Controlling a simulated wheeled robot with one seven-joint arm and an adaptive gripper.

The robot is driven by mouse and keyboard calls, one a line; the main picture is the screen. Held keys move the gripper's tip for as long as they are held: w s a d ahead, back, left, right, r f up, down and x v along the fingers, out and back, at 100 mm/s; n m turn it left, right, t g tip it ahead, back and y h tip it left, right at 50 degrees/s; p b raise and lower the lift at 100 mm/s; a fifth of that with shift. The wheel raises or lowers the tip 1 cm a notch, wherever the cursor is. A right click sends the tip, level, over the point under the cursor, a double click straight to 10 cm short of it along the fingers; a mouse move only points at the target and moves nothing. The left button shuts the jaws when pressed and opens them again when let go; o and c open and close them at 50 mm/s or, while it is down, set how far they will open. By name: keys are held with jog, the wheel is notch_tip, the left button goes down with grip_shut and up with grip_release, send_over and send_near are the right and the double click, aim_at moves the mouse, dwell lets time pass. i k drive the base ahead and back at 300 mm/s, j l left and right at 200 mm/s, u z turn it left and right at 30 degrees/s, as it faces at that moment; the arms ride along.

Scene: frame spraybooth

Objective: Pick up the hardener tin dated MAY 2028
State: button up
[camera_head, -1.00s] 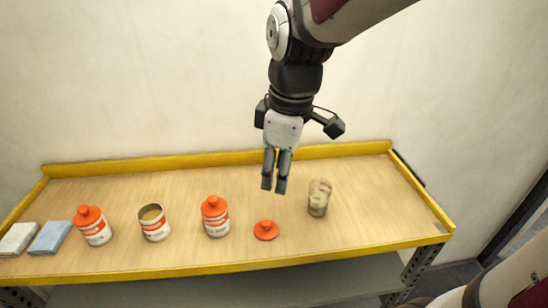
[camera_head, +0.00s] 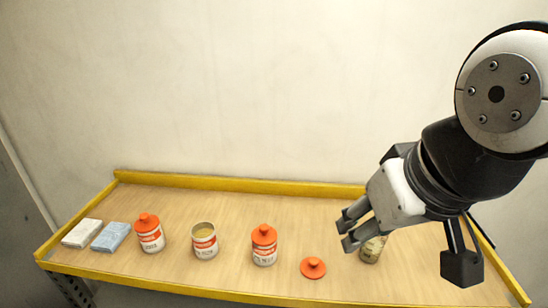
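Three white tins with orange bands stand upright on the wooden shelf. The left tin (camera_head: 150,236) and the right tin (camera_head: 264,247) have orange lids on. The middle tin (camera_head: 204,243) is open, with tan contents showing. The printing on the labels is too small to read, so I cannot tell which tin is dated MAY 2028. My gripper (camera_head: 347,230) is above the right part of the shelf, to the right of the tins, its fingers pointing left. I see nothing between its fingers, which have a small gap.
A loose orange lid (camera_head: 313,268) lies right of the right tin. A stained, mottled cup (camera_head: 372,249) stands partly behind my gripper. White (camera_head: 82,233) and blue (camera_head: 111,237) blocks lie at the left end. A raised yellow edge (camera_head: 240,184) runs along the back of the wooden shelf (camera_head: 185,205).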

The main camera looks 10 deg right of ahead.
aim_at(203, 235)
jog(key=k, duration=0.4)
jog(key=k+u, duration=0.1)
jog(key=u, duration=0.75)
jog(key=k+j+u, duration=0.1)
jog(key=u, duration=0.35)
jog(key=l+u, duration=0.95)
jog(key=k+j, duration=0.05)
